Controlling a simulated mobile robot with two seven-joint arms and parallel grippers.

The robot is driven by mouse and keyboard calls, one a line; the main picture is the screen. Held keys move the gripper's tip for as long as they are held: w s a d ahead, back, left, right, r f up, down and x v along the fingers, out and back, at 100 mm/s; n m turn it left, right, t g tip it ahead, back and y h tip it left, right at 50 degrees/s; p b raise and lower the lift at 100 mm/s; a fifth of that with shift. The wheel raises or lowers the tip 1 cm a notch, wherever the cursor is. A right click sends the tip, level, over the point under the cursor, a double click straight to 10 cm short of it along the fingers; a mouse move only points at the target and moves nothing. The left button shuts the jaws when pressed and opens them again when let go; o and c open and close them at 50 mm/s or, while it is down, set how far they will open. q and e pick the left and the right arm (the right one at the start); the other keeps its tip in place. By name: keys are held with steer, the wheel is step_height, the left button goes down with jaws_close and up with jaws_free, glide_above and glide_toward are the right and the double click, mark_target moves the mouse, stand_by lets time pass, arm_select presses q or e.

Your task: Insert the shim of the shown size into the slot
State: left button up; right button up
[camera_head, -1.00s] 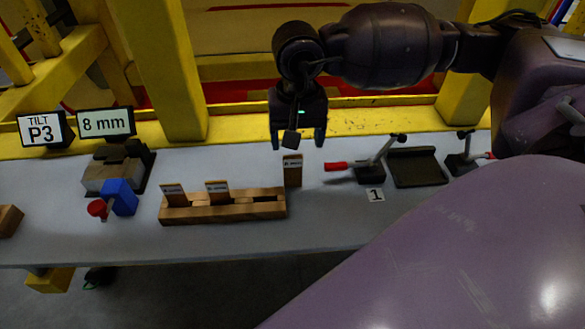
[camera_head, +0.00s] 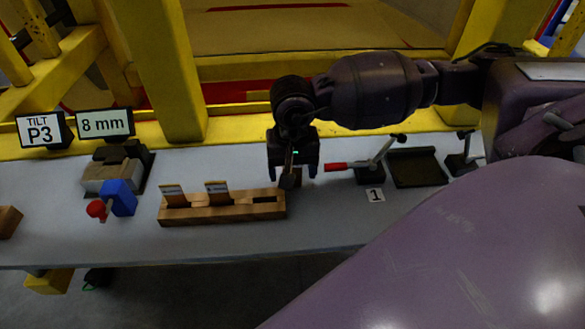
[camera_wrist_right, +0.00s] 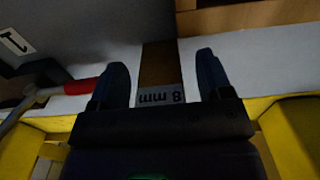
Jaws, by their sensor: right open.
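My right gripper (camera_head: 292,172) is lowered over the table beside the right end of the wooden shim rack (camera_head: 222,212). In the right wrist view its two fingers (camera_wrist_right: 163,85) are open on either side of a brown shim (camera_wrist_right: 160,66) labelled 8 mm, not clamped on it. A sign (camera_head: 104,123) reads 8 mm. I cannot make out the target slot clearly. My left gripper is not in view.
A red-handled clamp (camera_head: 366,168) and a dark tray (camera_head: 416,167) stand right of the gripper, with a "1" label (camera_head: 376,195) in front. A grey block fixture (camera_head: 112,172) with a blue part (camera_head: 120,197) is at left. A "TILT P3" sign (camera_head: 42,131) stands behind.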

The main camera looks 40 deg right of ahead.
steer(key=c, duration=1.2)
steer(key=shift+c, duration=0.2)
steer(key=shift+r, duration=0.2)
step_height(320, 180, up, 20)
steer(key=shift+p, duration=0.45)
steer(key=shift+s+f, duration=0.1)
steer(key=shift+f, duration=0.05)
